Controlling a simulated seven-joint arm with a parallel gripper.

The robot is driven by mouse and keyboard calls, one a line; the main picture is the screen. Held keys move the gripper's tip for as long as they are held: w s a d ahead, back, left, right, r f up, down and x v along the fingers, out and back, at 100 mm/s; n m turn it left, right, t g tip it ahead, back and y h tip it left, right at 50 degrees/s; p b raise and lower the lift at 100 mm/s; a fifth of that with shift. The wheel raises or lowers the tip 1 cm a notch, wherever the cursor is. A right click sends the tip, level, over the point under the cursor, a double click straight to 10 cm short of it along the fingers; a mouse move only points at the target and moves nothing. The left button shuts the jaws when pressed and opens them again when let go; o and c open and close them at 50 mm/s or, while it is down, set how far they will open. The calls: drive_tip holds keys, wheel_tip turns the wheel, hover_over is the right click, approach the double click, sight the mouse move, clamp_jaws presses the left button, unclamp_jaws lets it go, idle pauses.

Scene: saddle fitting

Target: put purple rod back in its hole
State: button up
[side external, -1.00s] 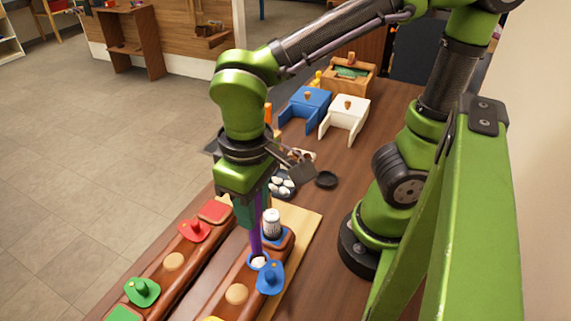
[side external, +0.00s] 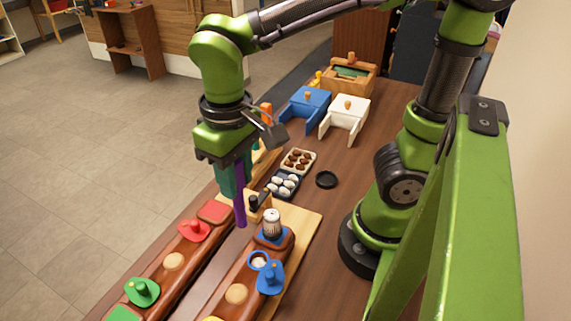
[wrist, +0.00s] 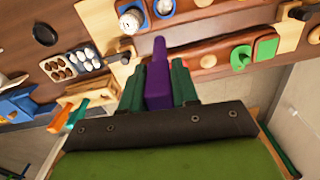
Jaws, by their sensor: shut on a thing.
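My gripper (side external: 231,183) is shut on the purple rod (side external: 240,208), which hangs upright below the fingers. In the wrist view the purple rod (wrist: 157,75) sits between the green fingers of my gripper (wrist: 158,85). The rod's lower end is in the air, to the left of and above the near wooden rail (side external: 236,293). A blue ring with a whitish centre (side external: 259,261) lies on that rail, apart from the rod. I cannot tell which opening is the rod's hole.
A white cylinder (side external: 271,223) stands on a blue base at the rail's far end. A blue knob piece (side external: 270,277) sits beside the ring. Red (side external: 194,230) and green (side external: 142,290) knob pieces are on the left rail. Egg trays (side external: 284,184) and a black dish (side external: 326,179) lie behind.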

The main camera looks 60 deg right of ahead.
drive_tip(key=w+d+f+m, duration=0.2)
drive_tip(key=w+d, duration=0.4)
drive_tip(key=d, duration=0.4)
drive_tip(key=w+d+f+m, duration=0.1)
drive_tip(key=w+d+m, duration=0.1)
drive_tip(key=w+d, duration=0.4)
drive_tip(key=shift+w+d+f+m, duration=0.3)
drive_tip(key=shift+w+d+f, duration=0.1)
drive_tip(key=shift+d, duration=1.75)
wheel_tip(320, 180, down, 6)
drive_tip(key=shift+f, duration=0.1)
drive_tip(key=o, duration=0.9)
drive_tip(key=shift+o, duration=0.2)
